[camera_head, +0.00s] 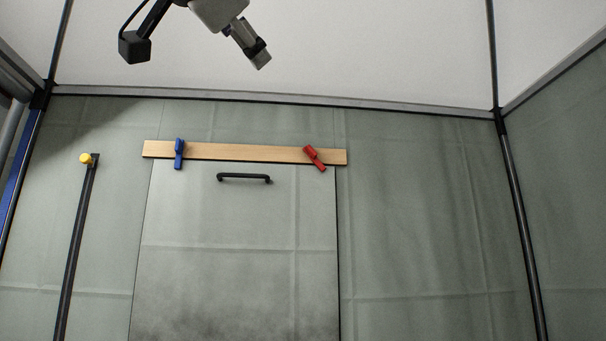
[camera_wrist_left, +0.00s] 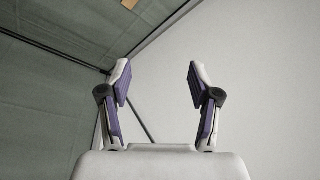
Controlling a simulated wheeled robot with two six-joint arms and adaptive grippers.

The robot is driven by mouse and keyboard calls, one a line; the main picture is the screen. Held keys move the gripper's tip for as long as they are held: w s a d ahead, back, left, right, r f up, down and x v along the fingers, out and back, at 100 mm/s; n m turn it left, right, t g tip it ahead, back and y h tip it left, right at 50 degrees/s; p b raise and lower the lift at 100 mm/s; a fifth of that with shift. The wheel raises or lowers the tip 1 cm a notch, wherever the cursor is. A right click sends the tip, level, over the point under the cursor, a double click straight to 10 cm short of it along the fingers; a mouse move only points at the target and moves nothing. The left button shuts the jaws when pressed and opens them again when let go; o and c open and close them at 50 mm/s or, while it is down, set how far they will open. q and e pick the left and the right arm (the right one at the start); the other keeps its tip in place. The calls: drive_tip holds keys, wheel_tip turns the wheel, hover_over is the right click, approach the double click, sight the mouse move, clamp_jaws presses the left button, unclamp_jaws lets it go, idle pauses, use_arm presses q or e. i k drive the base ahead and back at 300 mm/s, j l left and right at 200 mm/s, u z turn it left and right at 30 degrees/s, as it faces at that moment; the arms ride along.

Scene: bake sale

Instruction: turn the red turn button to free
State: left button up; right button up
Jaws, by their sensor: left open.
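The red turn button (camera_head: 315,158) is on the right part of a wooden strip (camera_head: 240,152) above a grey panel. It is tilted, its lower end pointing down to the right and overlapping the panel's top edge. My left gripper (camera_head: 262,60) is at the top of the head view, well above the strip and apart from the button. In the left wrist view its two fingers (camera_wrist_left: 157,85) are spread with nothing between them. The red button is not seen in the left wrist view. My right gripper is in neither view.
A blue turn button (camera_head: 179,154) stands upright on the left of the strip. A black handle (camera_head: 244,178) is on the panel (camera_head: 240,260) below. A dark pole with a yellow knob (camera_head: 86,159) stands at left. The wall right of the panel is clear.

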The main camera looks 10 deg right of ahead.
sight(312, 153)
drive_tip(key=i+l, duration=0.2)
drive_tip(key=i, duration=0.2)
drive_tip(key=i+l, duration=0.15)
drive_tip(key=i, duration=0.2)
drive_tip(key=i+l, duration=0.2)
drive_tip(key=i, duration=0.2)
